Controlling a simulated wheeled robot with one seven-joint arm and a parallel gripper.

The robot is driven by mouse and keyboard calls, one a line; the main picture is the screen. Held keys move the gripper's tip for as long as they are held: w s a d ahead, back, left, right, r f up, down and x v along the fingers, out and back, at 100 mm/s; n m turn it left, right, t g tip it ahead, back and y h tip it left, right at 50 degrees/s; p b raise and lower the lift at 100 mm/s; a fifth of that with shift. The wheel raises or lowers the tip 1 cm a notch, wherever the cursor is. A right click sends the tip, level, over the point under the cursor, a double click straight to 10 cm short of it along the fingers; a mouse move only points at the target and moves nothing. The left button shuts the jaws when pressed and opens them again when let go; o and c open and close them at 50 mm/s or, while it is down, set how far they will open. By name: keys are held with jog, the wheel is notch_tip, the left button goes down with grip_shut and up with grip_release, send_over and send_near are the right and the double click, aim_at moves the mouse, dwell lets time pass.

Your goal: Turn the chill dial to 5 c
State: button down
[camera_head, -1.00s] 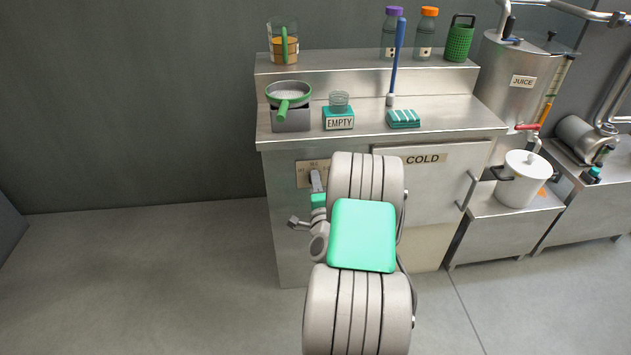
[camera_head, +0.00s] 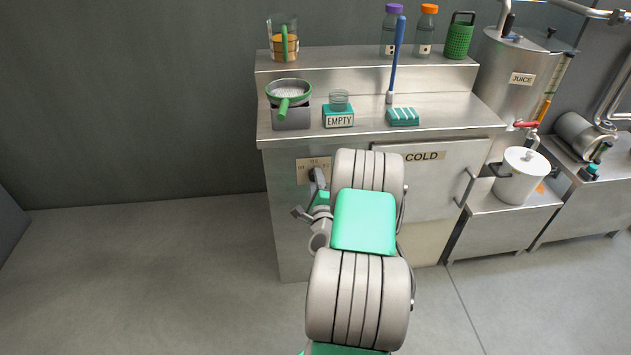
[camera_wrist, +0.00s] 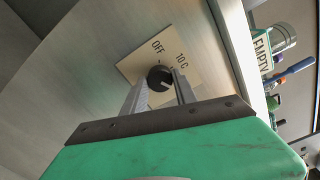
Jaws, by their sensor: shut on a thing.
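The chill dial is a round black knob (camera_wrist: 159,78) on a cream label plate in the wrist view, with "OFF" and "10 C" readable; the rest of the plate's marks are hidden or too small. In the head view the plate (camera_head: 304,171) is on the steel cabinet's front, left of the cold door. My gripper (camera_wrist: 160,88) is at the dial, its two fingers shut on the knob from both sides. A light line shows on the knob's face, but I cannot tell exactly which mark it points at. In the head view my gripper (camera_head: 317,178) meets the cabinet front.
The cabinet's "COLD" door (camera_head: 440,190) with its handle is just right of my arm. The floor at left is clear.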

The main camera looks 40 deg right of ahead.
jog(key=c, duration=1)
grip_release()
jog(key=shift+o, duration=0.2)
jog(key=b+v, duration=0.3)
jog(key=v, duration=0.4)
jog(key=shift+s+a, duration=0.25)
jog(key=shift+s, duration=0.1)
